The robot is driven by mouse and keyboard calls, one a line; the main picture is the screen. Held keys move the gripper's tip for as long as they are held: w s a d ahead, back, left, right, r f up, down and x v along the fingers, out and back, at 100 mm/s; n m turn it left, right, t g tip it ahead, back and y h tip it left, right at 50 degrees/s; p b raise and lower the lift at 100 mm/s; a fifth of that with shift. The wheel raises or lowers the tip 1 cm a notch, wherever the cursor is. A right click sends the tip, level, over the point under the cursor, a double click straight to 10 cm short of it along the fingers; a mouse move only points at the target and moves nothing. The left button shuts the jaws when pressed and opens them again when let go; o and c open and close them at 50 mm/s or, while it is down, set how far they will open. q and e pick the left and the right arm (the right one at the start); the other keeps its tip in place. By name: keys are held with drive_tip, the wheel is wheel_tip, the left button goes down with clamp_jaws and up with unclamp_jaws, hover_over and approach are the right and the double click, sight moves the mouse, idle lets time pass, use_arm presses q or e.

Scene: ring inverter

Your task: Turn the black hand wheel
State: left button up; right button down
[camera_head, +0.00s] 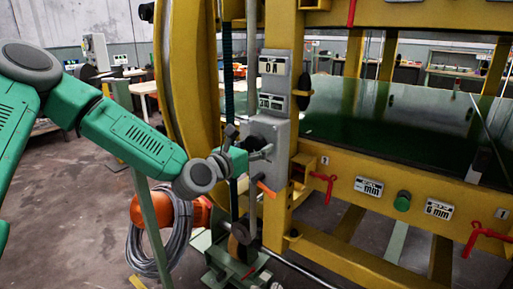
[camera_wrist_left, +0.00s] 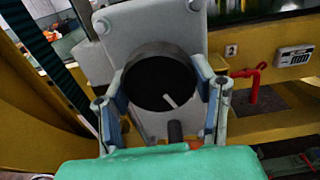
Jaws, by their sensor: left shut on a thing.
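The black hand wheel (camera_wrist_left: 158,78) is a round dark knob with a pale mark on its face, on a grey plate (camera_wrist_left: 122,32). In the wrist view it sits between the two fingers of my left gripper (camera_wrist_left: 164,92), one finger on each side. My left gripper is shut on the wheel's rim. In the head view my left gripper (camera_head: 257,147) is at the grey upright panel (camera_head: 280,130) on the yellow frame, and it hides most of the wheel. My right gripper is not in view.
The yellow frame (camera_head: 350,172) holds a dark green glossy sheet (camera_head: 390,115). An orange reel with grey cable (camera_head: 160,237) is below my left arm. Open floor (camera_head: 70,220) lies at left.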

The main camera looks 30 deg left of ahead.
use_arm(q)
drive_tip(key=shift+f+m, duration=0.1)
drive_tip(key=shift+m, duration=0.2)
